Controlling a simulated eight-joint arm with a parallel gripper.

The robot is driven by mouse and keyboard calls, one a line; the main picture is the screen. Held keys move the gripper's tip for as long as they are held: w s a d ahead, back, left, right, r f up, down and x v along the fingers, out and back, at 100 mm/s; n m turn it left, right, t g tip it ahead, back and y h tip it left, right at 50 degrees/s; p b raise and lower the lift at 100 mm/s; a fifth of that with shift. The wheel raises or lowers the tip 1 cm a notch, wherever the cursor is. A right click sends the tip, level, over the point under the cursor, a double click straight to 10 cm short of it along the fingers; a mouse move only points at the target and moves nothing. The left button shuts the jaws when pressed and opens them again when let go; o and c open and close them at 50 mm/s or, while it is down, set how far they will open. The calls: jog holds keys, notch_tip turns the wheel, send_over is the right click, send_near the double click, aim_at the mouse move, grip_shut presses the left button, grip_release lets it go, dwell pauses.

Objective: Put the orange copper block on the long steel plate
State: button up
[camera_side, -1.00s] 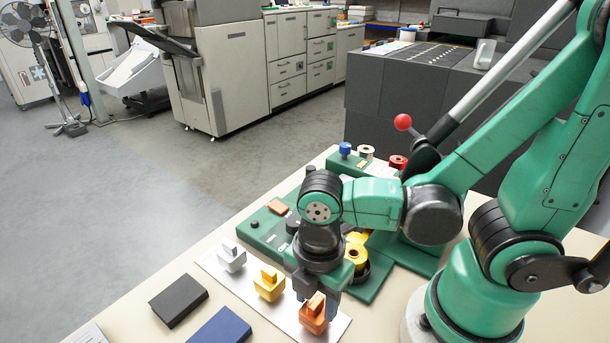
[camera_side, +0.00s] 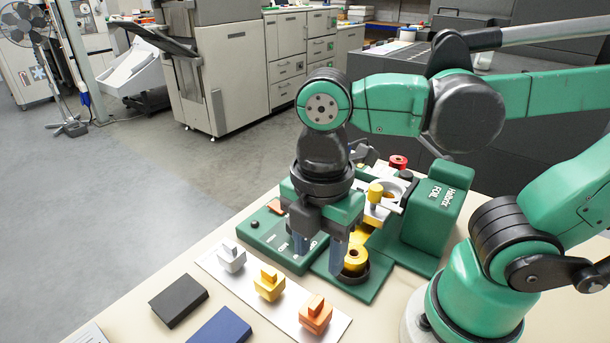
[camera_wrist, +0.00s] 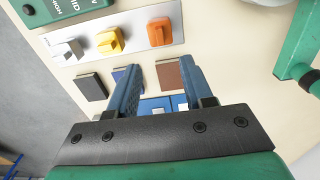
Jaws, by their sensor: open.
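The orange copper block (camera_side: 315,316) stands upright on the right end of the long steel plate (camera_side: 291,301). In the wrist view, the orange block (camera_wrist: 159,32) likewise rests at the right end of the plate (camera_wrist: 135,38). A silver block (camera_side: 232,258) and a yellow block (camera_side: 268,284) stand on the same plate, apart from it. My gripper (camera_side: 319,257) is open and empty, raised above and behind the plate, clear of the orange block. In the wrist view, nothing is between the fingers of my gripper (camera_wrist: 157,68).
A green foil machine (camera_side: 430,218) with a yellow roll (camera_side: 355,257) stands close behind the plate. A black flat block (camera_side: 178,300) and a blue one (camera_side: 220,328) lie in front of it. A brown flat piece (camera_wrist: 169,76) shows in the wrist view.

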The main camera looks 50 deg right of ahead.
jog(key=w+d+m+t, duration=0.7)
jog(key=w+d+m, duration=0.1)
jog(key=m, duration=1)
jog(key=shift+w+d, duration=0.25)
jog(key=shift+w, duration=0.1)
